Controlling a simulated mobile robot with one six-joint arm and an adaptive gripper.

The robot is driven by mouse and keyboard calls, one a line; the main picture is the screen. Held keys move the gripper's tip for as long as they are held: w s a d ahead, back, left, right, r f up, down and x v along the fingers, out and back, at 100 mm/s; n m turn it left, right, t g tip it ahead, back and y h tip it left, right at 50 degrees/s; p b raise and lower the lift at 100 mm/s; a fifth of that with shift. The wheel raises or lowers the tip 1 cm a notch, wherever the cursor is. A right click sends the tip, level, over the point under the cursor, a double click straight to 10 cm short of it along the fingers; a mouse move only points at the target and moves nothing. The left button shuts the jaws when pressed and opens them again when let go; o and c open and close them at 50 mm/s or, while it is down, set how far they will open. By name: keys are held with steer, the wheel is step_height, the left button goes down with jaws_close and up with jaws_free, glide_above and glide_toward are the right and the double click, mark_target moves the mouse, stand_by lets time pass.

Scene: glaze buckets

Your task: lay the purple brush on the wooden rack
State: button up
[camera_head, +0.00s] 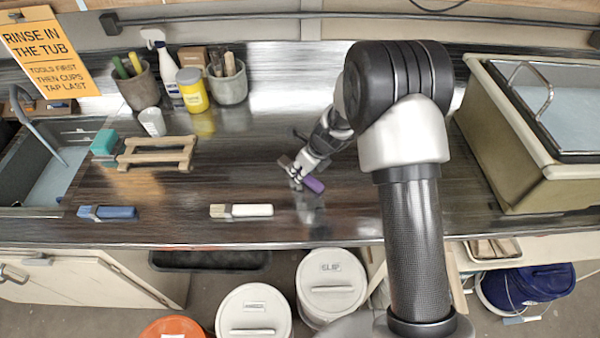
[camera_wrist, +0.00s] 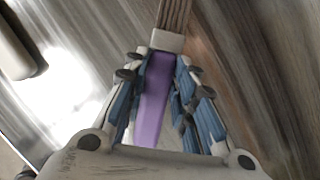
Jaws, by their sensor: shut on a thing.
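The purple brush (camera_head: 313,184) is in my gripper (camera_head: 297,172), over the middle of the dark counter. In the wrist view the purple handle (camera_wrist: 155,100) lies between the two blue-padded fingers of my gripper (camera_wrist: 158,90). Its pale ferrule and brown bristles point away past the fingertips. I cannot tell whether the brush touches the counter. The wooden rack (camera_head: 157,153) stands on the counter to the left, well apart from my gripper, and its bars look bare.
A white brush (camera_head: 242,210) and a blue brush (camera_head: 107,212) lie along the front edge. A white cup (camera_head: 152,122), crocks of tools (camera_head: 228,82), a yellow jar (camera_head: 192,90) and a spray bottle (camera_head: 162,60) stand behind. The sink (camera_head: 45,165) is at left. Counter between gripper and rack is clear.

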steer(key=shift+f, duration=0.1)
jaws_close()
step_height(320, 180, up, 20)
steer(key=p, duration=0.7)
